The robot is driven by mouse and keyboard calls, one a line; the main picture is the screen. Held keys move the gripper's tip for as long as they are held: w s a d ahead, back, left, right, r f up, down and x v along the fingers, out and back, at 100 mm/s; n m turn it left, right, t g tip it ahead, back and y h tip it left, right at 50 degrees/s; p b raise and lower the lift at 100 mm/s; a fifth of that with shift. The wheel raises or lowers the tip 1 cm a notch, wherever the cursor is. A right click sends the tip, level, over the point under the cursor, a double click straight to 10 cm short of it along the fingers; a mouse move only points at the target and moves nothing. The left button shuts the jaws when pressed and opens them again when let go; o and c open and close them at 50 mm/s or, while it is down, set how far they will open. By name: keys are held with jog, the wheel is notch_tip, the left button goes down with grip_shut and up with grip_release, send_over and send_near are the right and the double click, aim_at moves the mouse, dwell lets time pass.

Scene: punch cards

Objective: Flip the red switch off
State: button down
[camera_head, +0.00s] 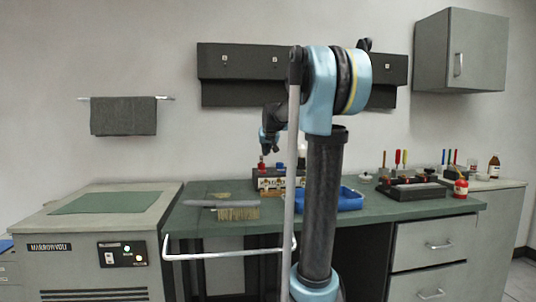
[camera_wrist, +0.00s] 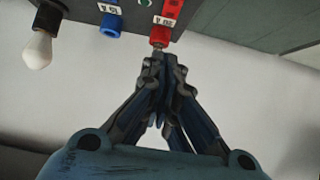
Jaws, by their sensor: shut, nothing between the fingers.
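The red switch (camera_wrist: 160,36) is at the top middle of the wrist view, on a dark panel beside a small white label. My gripper (camera_wrist: 158,60) is shut and empty, with its fingertips right at the tip of the red switch. I cannot tell whether they touch it. In the head view, my gripper (camera_head: 268,150) points down just above the switch box (camera_head: 268,184) on the green bench. The red switch (camera_head: 261,162) shows small there, at the box's left end.
A blue switch (camera_wrist: 111,25) and a white bulb (camera_wrist: 38,48) are left of the red switch. On the bench, a blue tray (camera_head: 349,203) stands right of the box and a brush (camera_head: 238,213) lies at the front left.

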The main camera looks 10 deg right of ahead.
send_over(263, 171)
jog(key=f, duration=0.5)
jog(key=shift+s, duration=0.35)
notch_tip(263, 171, down, 2)
jog(key=shift+f, duration=0.1)
jog(key=shift+w+f, duration=0.15)
jog(key=shift+f, duration=0.5)
jog(key=shift+w+f+g, duration=0.35)
jog(key=shift+g, duration=0.45)
jog(key=shift+s+f, duration=0.1)
jog(key=shift+s, duration=0.05)
